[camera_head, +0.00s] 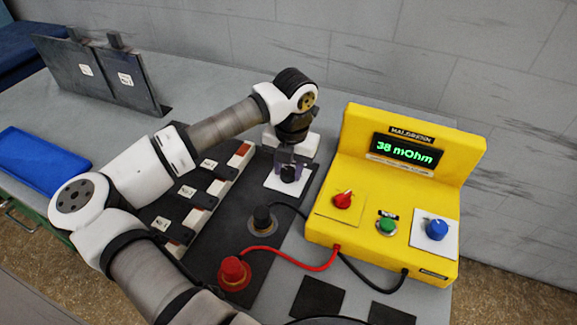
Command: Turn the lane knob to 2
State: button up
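My gripper (290,164) points down over a white square plate (273,184) on the dark panel. A small black knob (289,174) stands on this plate, right at my fingertips. The fingers look to be at or around the knob, but I cannot tell whether they grip it. The yellow meter box (330,222) at the right carries a red knob (343,200), a green button (387,225) and a blue knob (437,229) on a white plate. Its display (408,150) reads "38 mOhm". No knob's lane numbers are readable, so I cannot tell which setting is selected.
A red plug (234,272) and a black plug (263,218) stand on the dark panel, with cables running to the yellow box. Labelled blocks (187,192) lie under my arm. Upright grey plates (90,75) and a blue tray (38,163) are at the left.

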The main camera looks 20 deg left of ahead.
jog(key=shift+c, duration=0.9)
jog(key=shift+f+m+b, duration=0.15)
jog(key=shift+m+b, duration=0.25)
jog(key=shift+b, duration=0.3)
jog(key=shift+f+b, duration=0.1)
jog(key=shift+b, duration=0.4)
jog(key=m+b, duration=0.2)
jog(key=b, duration=0.1)
jog(key=shift+m, duration=0.3)
jog(key=shift+r+m+b, duration=0.2)
jog(key=shift+m+b, duration=1.65)
jog(key=shift+m, duration=0.35)
jog(key=o, duration=1)
